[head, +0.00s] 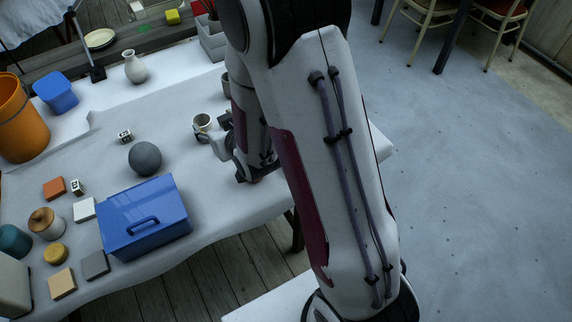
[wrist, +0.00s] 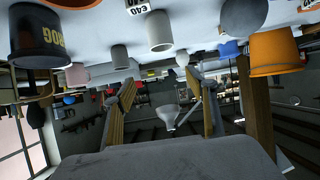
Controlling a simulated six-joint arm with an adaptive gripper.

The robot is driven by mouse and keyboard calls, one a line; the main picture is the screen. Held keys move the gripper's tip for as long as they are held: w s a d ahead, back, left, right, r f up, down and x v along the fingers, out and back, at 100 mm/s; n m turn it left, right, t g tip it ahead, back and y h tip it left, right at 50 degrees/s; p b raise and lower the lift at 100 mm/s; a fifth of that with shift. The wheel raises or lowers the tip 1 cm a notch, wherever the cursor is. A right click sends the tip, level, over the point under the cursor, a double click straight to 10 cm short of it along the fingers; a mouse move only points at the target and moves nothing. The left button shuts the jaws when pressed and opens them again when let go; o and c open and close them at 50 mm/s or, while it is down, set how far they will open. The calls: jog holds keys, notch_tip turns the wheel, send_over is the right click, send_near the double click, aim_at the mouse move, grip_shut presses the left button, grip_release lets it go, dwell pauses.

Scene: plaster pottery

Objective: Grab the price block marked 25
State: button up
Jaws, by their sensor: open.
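Two small white price blocks with dark figures show in the head view. One block (head: 125,136) lies on the white table left of my gripper, and the other block (head: 77,186) lies further left beside an orange-brown tile. Their figures are too small to read, so I cannot tell which is marked 25.
A grey ball (head: 145,158) and a blue lidded box (head: 145,218) stand between my gripper and the near left objects. An orange bucket (head: 20,120), blue tub (head: 56,92) and white vase (head: 134,67) stand further back.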

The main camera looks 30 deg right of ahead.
jog(key=s+d+r+g, duration=0.1)
jog(key=s+r+g, duration=0.1)
jog(key=s+r, duration=0.4)
jog(key=s+r+g, duration=0.1)
jog(key=s+r, duration=0.3)
jog(key=s, duration=0.4)
jog(key=s+d+r+g, duration=0.1)
jog(key=s+r, duration=0.3)
jog(key=s, duration=0.5)
jog(key=s+r+g, duration=0.2)
jog(key=s+r, duration=0.1)
jog(key=s, duration=0.5)
jog(key=shift+s+d+r+m+g+h, duration=0.35)
jog(key=shift+d+r+m+g+h, duration=0.05)
jog(key=shift+c, duration=1.4)
jog(key=shift+w, duration=0.1)
